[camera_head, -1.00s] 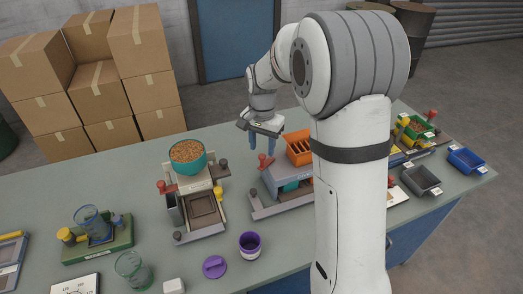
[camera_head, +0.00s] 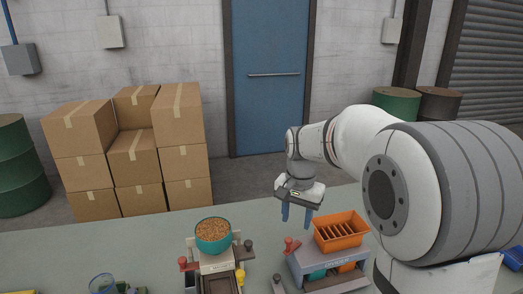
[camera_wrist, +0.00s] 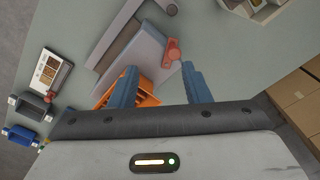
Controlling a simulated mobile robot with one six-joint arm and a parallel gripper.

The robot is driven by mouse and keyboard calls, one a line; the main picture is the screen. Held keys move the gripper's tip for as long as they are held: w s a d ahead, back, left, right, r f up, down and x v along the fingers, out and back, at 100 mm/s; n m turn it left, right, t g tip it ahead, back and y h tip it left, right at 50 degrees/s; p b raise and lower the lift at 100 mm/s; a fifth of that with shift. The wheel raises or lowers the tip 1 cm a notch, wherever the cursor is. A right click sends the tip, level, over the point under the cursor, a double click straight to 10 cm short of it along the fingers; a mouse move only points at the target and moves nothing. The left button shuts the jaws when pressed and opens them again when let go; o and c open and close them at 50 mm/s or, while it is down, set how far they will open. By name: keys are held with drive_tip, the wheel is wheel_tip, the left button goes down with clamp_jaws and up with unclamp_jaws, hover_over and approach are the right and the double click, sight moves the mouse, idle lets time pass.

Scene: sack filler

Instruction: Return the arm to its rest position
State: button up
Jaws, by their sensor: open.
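My gripper (camera_head: 297,213) hangs from my arm above the back of the table, fingers pointing down, open and empty. It is left of the orange slotted tray (camera_head: 341,244) and behind the red-handled machine under that tray. In the wrist view my blue fingers (camera_wrist: 157,88) stand apart with nothing between them. The orange tray shows partly behind the left finger, and a red handle (camera_wrist: 173,50) shows beyond the fingertips. My large white arm link covers the right side of the head view.
A teal bowl of grain (camera_head: 213,236) stands on a machine at left. The grey-green table (camera_head: 120,250) has bare room behind the machines. Stacked cardboard boxes (camera_head: 135,150) stand on the floor behind the table, left of a blue door (camera_head: 268,80). A blue bin (camera_wrist: 22,137) shows in the wrist view.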

drive_tip(key=s+d+n+t, duration=0.2)
drive_tip(key=s+n, duration=0.4)
drive_tip(key=s, duration=1.6)
drive_tip(key=shift+d+f+t, duration=0.15)
drive_tip(key=shift+d+t, duration=0.25)
drive_tip(key=shift+d, duration=0.15)
drive_tip(key=shift+w, duration=0.1)
drive_tip(key=shift+c, duration=0.7)
